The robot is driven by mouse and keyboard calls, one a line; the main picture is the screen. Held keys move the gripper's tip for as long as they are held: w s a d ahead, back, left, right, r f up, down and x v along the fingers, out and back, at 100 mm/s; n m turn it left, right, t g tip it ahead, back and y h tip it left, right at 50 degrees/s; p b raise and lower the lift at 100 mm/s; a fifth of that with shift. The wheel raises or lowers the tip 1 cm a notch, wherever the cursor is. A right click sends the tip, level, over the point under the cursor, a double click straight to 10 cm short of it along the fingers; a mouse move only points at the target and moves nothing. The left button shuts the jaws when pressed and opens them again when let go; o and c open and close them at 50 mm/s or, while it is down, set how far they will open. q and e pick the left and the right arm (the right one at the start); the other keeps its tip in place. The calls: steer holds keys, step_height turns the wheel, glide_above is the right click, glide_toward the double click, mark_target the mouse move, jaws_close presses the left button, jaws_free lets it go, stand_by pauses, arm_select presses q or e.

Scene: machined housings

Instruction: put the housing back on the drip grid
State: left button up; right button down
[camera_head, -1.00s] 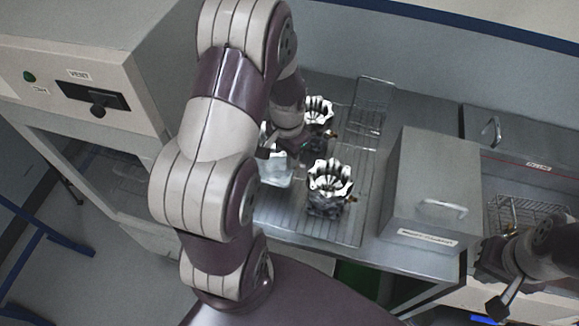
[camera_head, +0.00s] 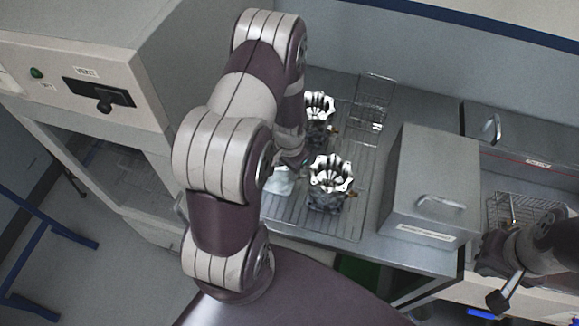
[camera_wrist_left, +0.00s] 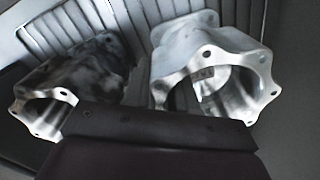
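Two metal housings with scalloped, open tops stand on the drip grid in the head view: the nearer housing (camera_head: 330,182) and the farther housing (camera_head: 318,112). The wire drip grid (camera_head: 348,215) lies on the steel counter. My left gripper (camera_head: 292,160) is low over the grid, just left of the two housings, and mostly hidden by my arm. In the left wrist view a bright housing (camera_wrist_left: 205,62) is at right and a darker housing (camera_wrist_left: 75,78) at left, beyond the dark gripper body. Its fingertips do not show clearly. My right gripper (camera_head: 497,285) is at lower right, away from the housings.
A pale patch (camera_head: 280,181) lies beside the nearer housing; I cannot tell what it is. A grey lidded box (camera_head: 425,180) stands right of the grid, and a wire basket (camera_head: 515,210) sits farther right. A cabinet (camera_head: 95,60) is at left.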

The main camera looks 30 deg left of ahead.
arm_select(q)
steer(key=o, duration=0.3)
steer(key=shift+w, duration=0.1)
steer(key=shift+r, duration=0.3)
step_height(320, 180, up, 11)
steer(key=b, duration=0.2)
steer(key=shift+b, duration=0.35)
steer(key=shift+d+r, duration=0.15)
steer(key=shift+r, duration=0.15)
steer(key=s+d+r+n+t, duration=0.15)
steer(key=s+d+r, duration=0.25)
steer(key=s+d, duration=0.45)
steer(key=shift+n, duration=0.35)
steer(key=f+b, duration=0.1)
steer(key=w+d+f+b, duration=0.1)
steer(key=f+b, duration=0.3)
steer(key=shift+w+d+f, duration=0.15)
steer(key=shift+w+d, duration=0.05)
steer(key=shift+w, duration=0.15)
